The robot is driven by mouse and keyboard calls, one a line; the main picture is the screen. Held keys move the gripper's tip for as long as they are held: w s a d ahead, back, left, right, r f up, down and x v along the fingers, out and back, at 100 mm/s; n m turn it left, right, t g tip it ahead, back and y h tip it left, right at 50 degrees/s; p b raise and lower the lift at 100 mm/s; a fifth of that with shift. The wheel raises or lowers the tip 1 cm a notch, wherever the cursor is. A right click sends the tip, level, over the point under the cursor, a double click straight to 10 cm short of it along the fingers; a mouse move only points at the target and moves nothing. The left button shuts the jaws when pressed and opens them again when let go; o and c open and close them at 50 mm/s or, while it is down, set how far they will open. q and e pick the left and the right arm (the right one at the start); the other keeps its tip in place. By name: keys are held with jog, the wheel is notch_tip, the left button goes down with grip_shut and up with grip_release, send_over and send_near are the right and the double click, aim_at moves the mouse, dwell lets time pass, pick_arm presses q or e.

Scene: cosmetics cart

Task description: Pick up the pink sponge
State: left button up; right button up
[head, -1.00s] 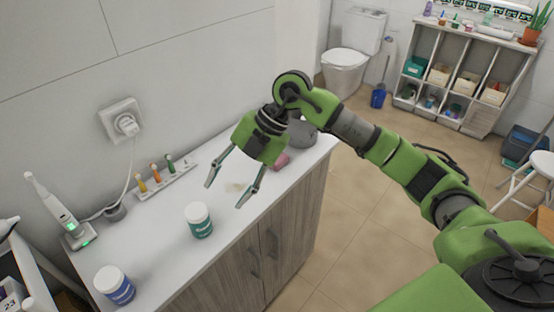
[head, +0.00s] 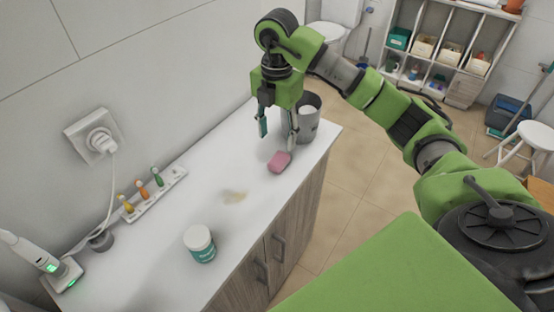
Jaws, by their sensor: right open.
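The pink sponge (head: 279,162) lies on the white countertop (head: 225,165) near its front edge, towards the far end. My right gripper (head: 277,143) hangs above the counter with its fingers pointing down. It is open and empty. Its right fingertip appears just above the sponge in the picture, and the left finger is over the counter to the left. I cannot tell the exact height of the fingers over the counter. My left gripper is not in view.
A grey cup (head: 308,117) stands just behind and right of the gripper. A teal-labelled white jar (head: 200,244), a small rack with several coloured items (head: 155,192), a beige stain (head: 235,196) and an electric toothbrush (head: 40,258) are on the counter. Counter left of the sponge is clear.

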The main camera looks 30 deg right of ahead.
send_over(278, 159)
jog(key=f, duration=0.4)
jog(key=shift+s+a+f+p, duration=0.1)
jog(key=shift+a+f+p, duration=0.15)
jog(key=shift+a+p, duration=0.1)
jog(key=shift+d+f+p, duration=0.15)
jog(key=shift+f+p, duration=0.45)
jog(key=shift+f, duration=0.35)
notch_tip(278, 159, down, 4)
jog(key=shift+d+r+p, duration=0.15)
jog(key=shift+r+p, duration=0.1)
jog(key=shift+p, duration=0.3)
jog(key=shift+f, duration=0.2)
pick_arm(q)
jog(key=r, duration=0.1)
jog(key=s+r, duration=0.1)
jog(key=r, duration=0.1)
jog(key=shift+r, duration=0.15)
pick_arm(e)
jog(key=c, duration=0.9)
